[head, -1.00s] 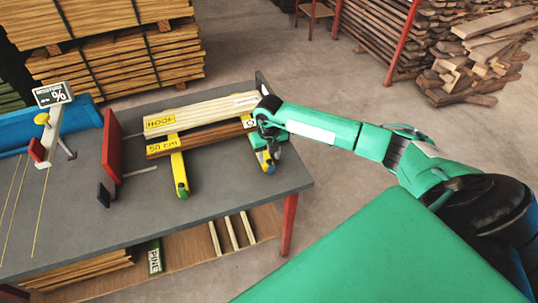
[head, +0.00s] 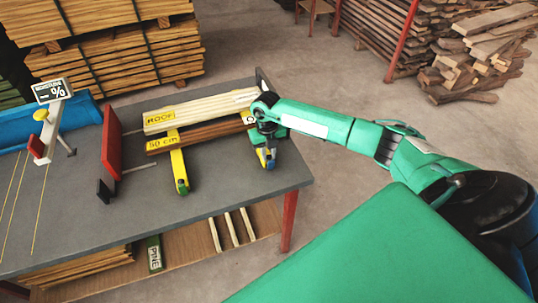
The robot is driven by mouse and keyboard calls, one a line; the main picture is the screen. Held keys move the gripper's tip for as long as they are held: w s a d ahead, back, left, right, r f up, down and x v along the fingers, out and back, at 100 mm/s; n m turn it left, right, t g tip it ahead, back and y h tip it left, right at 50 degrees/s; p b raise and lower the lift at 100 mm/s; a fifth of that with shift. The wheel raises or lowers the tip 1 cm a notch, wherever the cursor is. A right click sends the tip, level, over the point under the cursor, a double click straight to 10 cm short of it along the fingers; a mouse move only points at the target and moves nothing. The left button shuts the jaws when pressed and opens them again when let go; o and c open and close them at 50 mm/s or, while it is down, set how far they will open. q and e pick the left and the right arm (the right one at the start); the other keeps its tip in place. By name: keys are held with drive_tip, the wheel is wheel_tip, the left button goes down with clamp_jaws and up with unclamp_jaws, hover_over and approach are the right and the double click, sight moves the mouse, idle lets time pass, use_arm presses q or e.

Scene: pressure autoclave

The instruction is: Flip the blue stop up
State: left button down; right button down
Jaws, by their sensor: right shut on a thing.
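The blue stop (head: 262,155) is at the front end of the right-hand yellow arm on the grey bench, partly hidden by my right gripper. My right gripper (head: 269,160) reaches down over this end and is shut on the blue stop. The exact contact is small and partly covered by the wrist. A second yellow arm (head: 178,165) with a dark green end lies on the bench to the left, apart from the gripper. My left gripper is not in view.
A pale board (head: 195,112) marked "ROOF" and a brown board (head: 200,133) marked "50 cm" lie behind the gripper. A red plate (head: 111,140) stands left of them. The grey bench top (head: 235,182) is clear in front of the stop.

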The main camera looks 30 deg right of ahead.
drive_tip(key=shift+w+d+f+g+b, duration=0.15)
drive_tip(key=shift+w+f+g+b, duration=0.15)
drive_tip(key=shift+w+g+b, duration=0.35)
drive_tip(key=shift+r+g+y, duration=0.1)
drive_tip(key=shift+g+y, duration=0.2)
drive_tip(key=shift+g, duration=0.15)
drive_tip(key=c, duration=1.3)
unclamp_jaws()
drive_tip(key=a+b+v, duration=0.1)
drive_tip(key=b+v, duration=0.2)
drive_tip(key=v, duration=1)
drive_tip(key=shift+d+r+b, duration=0.35)
drive_tip(key=shift+d+r, duration=0.05)
drive_tip(key=shift+d, duration=0.1)
